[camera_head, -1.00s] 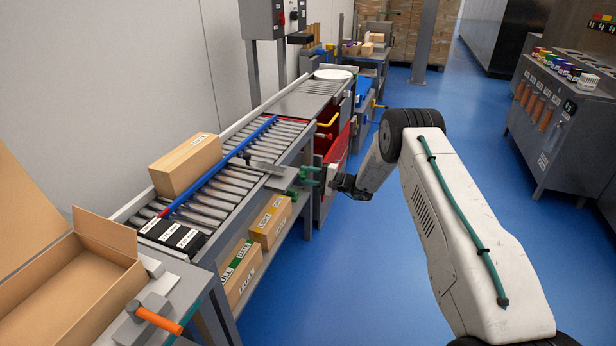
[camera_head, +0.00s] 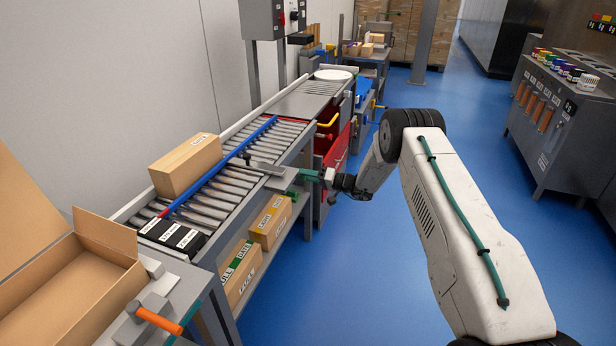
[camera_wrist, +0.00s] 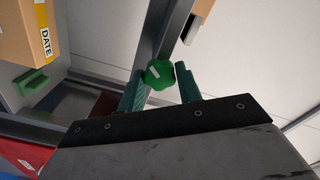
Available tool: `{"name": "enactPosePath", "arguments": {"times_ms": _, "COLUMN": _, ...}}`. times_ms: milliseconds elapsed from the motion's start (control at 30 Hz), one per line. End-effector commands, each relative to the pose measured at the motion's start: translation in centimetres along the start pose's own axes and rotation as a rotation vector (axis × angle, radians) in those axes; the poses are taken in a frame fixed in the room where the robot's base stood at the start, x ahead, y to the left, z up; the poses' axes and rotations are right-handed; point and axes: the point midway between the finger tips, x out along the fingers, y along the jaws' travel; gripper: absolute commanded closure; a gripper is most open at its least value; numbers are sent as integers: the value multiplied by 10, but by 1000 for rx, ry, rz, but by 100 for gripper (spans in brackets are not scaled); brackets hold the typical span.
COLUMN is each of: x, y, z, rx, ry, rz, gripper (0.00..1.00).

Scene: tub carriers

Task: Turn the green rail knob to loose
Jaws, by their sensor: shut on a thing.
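The green rail knob (camera_wrist: 161,76) shows in the wrist view, a lobed knob with a pale mark on its face, beside a grey metal post. My gripper (camera_wrist: 160,70) has its two teal fingers on either side of the knob and is shut on it. In the head view my gripper (camera_head: 309,175) is at the right side of the roller conveyor (camera_head: 205,205), below its edge. The knob is hidden there by the fingers or too small to make out.
A blue rail (camera_head: 222,163) runs along the rollers, with a cardboard box (camera_head: 186,165) beside it. More boxes (camera_head: 270,221) sit on the shelf below. Red drawers (camera_head: 334,152) stand just beyond my gripper.

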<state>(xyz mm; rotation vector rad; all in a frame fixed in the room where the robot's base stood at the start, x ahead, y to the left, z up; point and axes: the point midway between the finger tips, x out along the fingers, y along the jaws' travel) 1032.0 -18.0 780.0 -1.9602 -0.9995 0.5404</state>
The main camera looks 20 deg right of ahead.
Motion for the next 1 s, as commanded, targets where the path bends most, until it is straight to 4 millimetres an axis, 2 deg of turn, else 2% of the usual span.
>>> {"name": "enactPosePath", "arguments": {"times_ms": 300, "x": -2, "y": 2, "z": 2, "rx": -67, "ry": -1, "rz": 4, "gripper": 88}}
{"name": "enactPosePath", "arguments": {"times_ms": 700, "x": -2, "y": 2, "z": 2, "rx": -71, "ry": -1, "rz": 4, "gripper": 88}}
{"name": "enactPosePath", "arguments": {"times_ms": 733, "x": -2, "y": 2, "z": 2, "rx": -70, "ry": -1, "rz": 4, "gripper": 60}}
{"name": "enactPosePath", "arguments": {"times_ms": 800, "x": -2, "y": 2, "z": 2, "rx": -70, "ry": -1, "rz": 4, "gripper": 44}}
{"name": "enactPosePath", "arguments": {"times_ms": 1000, "x": 0, "y": 1, "z": 2, "rx": -72, "ry": -2, "rz": 1, "gripper": 44}}
